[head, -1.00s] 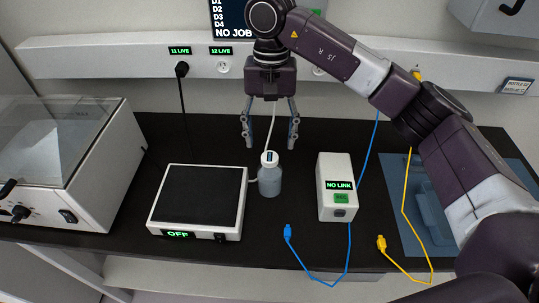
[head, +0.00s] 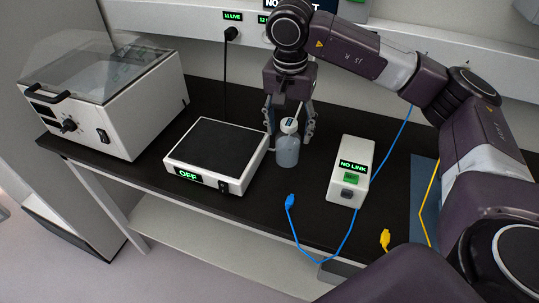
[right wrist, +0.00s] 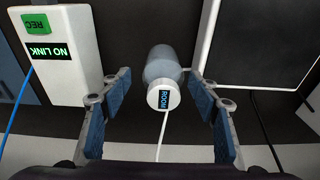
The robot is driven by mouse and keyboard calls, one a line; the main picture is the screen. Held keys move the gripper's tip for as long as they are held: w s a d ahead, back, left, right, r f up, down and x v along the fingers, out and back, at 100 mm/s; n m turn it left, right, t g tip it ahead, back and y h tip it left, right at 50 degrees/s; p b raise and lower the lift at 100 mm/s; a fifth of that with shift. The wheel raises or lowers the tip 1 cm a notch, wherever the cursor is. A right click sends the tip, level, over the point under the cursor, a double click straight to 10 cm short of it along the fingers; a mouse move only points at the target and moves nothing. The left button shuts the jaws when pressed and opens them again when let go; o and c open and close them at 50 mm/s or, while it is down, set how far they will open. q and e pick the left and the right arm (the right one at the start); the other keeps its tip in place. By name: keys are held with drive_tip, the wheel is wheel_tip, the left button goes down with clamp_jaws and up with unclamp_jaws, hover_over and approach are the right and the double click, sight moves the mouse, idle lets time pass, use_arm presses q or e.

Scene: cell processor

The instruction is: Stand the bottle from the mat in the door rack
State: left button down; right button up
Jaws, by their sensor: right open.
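My right gripper (head: 289,132) is open, with one finger on each side of the bottle's upper part. In the right wrist view its fingers (right wrist: 160,88) are spread with gaps on both sides of the cap. A blue mat (head: 424,180) lies at the right, partly hidden by my arm. No door rack can be made out. My left gripper is not in view.
A white device (head: 246,179) reading OFF is close left of the bottle. A white NO LINK box (head: 349,172) stands to its right. Blue (head: 290,202) and yellow (head: 385,238) cable plugs lie near the front edge. A clear-lidded machine (head: 120,110) stands at the left.

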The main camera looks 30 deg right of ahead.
sight(288, 146)
drive_tip(key=shift+w+f, duration=0.1)
drive_tip(key=shift+f, duration=0.3)
drive_tip(key=f, duration=0.1)
drive_tip(key=w+f+p, duration=0.1)
drive_tip(key=shift+d+f, duration=0.2)
drive_tip(key=shift+f, duration=0.15)
drive_tip(key=shift+w+d+f+p, duration=0.15)
drive_tip(key=shift+f+p, duration=0.25)
drive_tip(key=shift+f, duration=0.25)
drive_tip(key=shift+s+d+f+p, duration=0.1)
drive_tip(key=shift+f+p, duration=0.25)
drive_tip(key=shift+f, duration=0.25)
drive_tip(key=shift+w+f, duration=0.1)
drive_tip(key=shift+f, duration=0.85)
drive_tip(key=c, duration=1.1)
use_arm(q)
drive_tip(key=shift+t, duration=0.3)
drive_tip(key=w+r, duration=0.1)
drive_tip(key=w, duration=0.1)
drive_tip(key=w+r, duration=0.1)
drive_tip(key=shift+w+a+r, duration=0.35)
use_arm(e)
drive_tip(key=shift+w, duration=0.1)
drive_tip(key=shift+c, duration=1)
